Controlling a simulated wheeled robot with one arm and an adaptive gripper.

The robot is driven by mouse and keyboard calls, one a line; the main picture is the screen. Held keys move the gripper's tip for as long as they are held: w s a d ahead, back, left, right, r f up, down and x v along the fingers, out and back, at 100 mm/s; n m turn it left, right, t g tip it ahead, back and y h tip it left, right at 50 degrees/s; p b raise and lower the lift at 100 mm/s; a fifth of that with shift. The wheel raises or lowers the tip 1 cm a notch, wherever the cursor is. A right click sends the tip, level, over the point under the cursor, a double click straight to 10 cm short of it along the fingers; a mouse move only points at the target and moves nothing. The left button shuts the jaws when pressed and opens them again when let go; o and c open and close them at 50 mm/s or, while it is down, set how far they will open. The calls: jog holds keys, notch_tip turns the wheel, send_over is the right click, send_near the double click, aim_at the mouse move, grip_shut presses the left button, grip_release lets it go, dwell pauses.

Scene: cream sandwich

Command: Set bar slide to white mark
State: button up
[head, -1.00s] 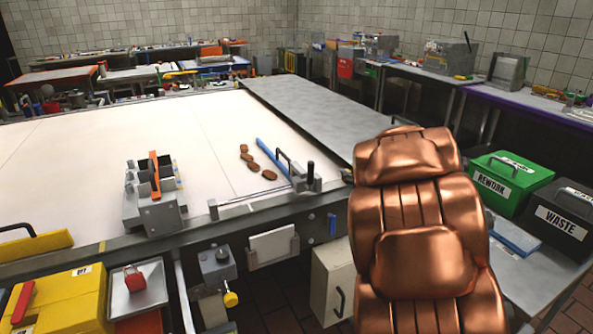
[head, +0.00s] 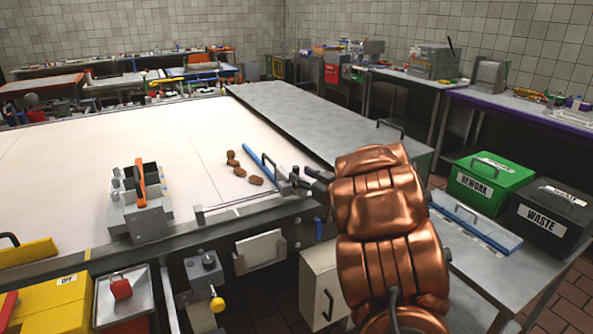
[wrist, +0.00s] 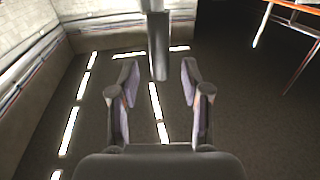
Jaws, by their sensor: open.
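The blue bar (head: 262,165) lies slantwise on the white belt near its right end, with a dark handle on it. A thin rail (head: 245,205) runs along the belt's front edge, left of the bar's near end. My gripper (head: 303,182) is at the bar's near end and covers most of the slide block and its black knob there. In the wrist view my gripper (wrist: 159,70) is open, with a dark upright post (wrist: 158,45) ahead between the fingers; I cannot tell if they touch it. I cannot make out a white mark.
Several brown biscuits (head: 240,171) lie left of the bar. A grey holder with an orange piece (head: 140,185) stands at the belt's front edge. A green rework bin (head: 490,180) and black waste bin (head: 548,215) stand right of my arm. A grey table (head: 290,115) adjoins the belt.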

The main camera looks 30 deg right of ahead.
aim_at(296, 171)
jog(key=shift+w+a, duration=0.2)
jog(key=shift+w, duration=1.4)
jog(key=shift+c, duration=0.2)
grip_shut()
jog(key=shift+d, duration=0.1)
